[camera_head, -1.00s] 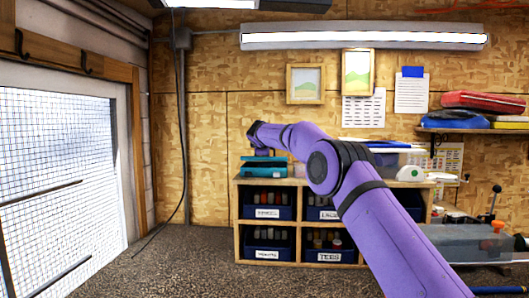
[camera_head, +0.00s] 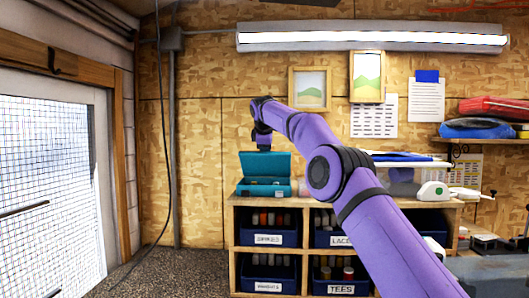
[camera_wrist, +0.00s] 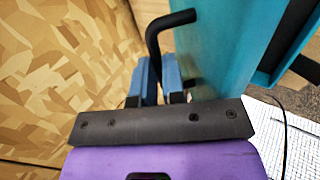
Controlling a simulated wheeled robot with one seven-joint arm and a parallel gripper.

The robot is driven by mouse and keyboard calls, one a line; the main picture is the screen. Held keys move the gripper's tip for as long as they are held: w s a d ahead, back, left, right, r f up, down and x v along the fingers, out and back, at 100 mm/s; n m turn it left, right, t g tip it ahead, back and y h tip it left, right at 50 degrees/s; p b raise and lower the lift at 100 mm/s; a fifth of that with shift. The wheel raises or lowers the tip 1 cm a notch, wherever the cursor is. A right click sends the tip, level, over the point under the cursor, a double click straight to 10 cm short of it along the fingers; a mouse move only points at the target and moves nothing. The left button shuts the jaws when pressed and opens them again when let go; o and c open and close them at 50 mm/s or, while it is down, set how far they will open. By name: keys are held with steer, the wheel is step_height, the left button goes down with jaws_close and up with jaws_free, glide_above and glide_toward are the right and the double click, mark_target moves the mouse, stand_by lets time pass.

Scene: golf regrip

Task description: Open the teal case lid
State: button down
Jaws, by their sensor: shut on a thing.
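The teal case (camera_head: 264,186) sits on top of the wooden cubby shelf, and its lid (camera_head: 265,164) stands raised, roughly upright, with the inside showing. Some contents show in the case base, too small to make out. My gripper (camera_head: 262,146) is at the lid's top edge. In the wrist view, the blue fingers of my gripper (camera_wrist: 160,78) are shut on the black bent lid handle (camera_wrist: 164,24). The teal lid (camera_wrist: 222,45) fills the upper middle, just right of the fingers. The exact grip contact is partly hidden by my wrist plate.
The wooden shelf (camera_head: 301,250) holds labelled blue bins of supplies. A clear bin (camera_head: 402,176) and a white device (camera_head: 433,190) stand to the right on its top. The plywood wall (camera_head: 205,140) is close behind. A cable hangs at the left.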

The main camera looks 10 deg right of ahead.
steer(key=shift+w, duration=0.2)
stand_by(0.4)
steer(key=c, duration=1.2)
jaws_free()
steer(key=v, duration=1)
steer(key=shift+s+r, duration=0.1)
steer(key=shift+r, duration=0.3)
